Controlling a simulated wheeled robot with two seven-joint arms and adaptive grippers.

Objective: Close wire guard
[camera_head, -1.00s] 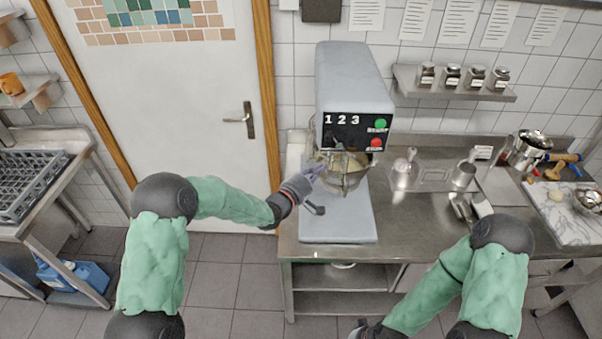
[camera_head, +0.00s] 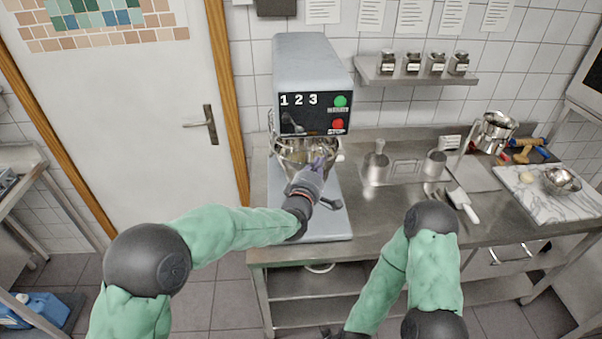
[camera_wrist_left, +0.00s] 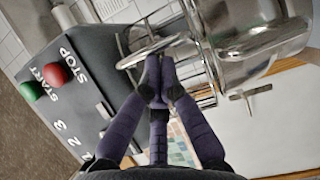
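The grey planetary mixer (camera_head: 312,62) stands at the left end of the steel counter. Its metal bowl (camera_head: 292,152) hangs below the head, and the bowl also shows in the left wrist view (camera_wrist_left: 262,40). The wire guard (camera_wrist_left: 147,50) shows as thin curved metal bars by the bowl; its exact position is hard to tell in the head view. My left gripper (camera_head: 319,164) is in front of the bowl. In the left wrist view its fingers (camera_wrist_left: 160,85) meet at the tips, close by the guard's wire; I cannot tell if they touch it. My right gripper (camera_head: 335,334) is low at the bottom edge, mostly cut off.
The steel counter (camera_head: 385,205) holds a scoop (camera_head: 462,203), metal containers, a pot (camera_head: 493,132) and a marble board (camera_head: 545,200). A shelf with spice jars (camera_head: 411,65) hangs behind. A white door (camera_head: 130,110) is at the left. A lever (camera_head: 330,203) protrudes from the mixer.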

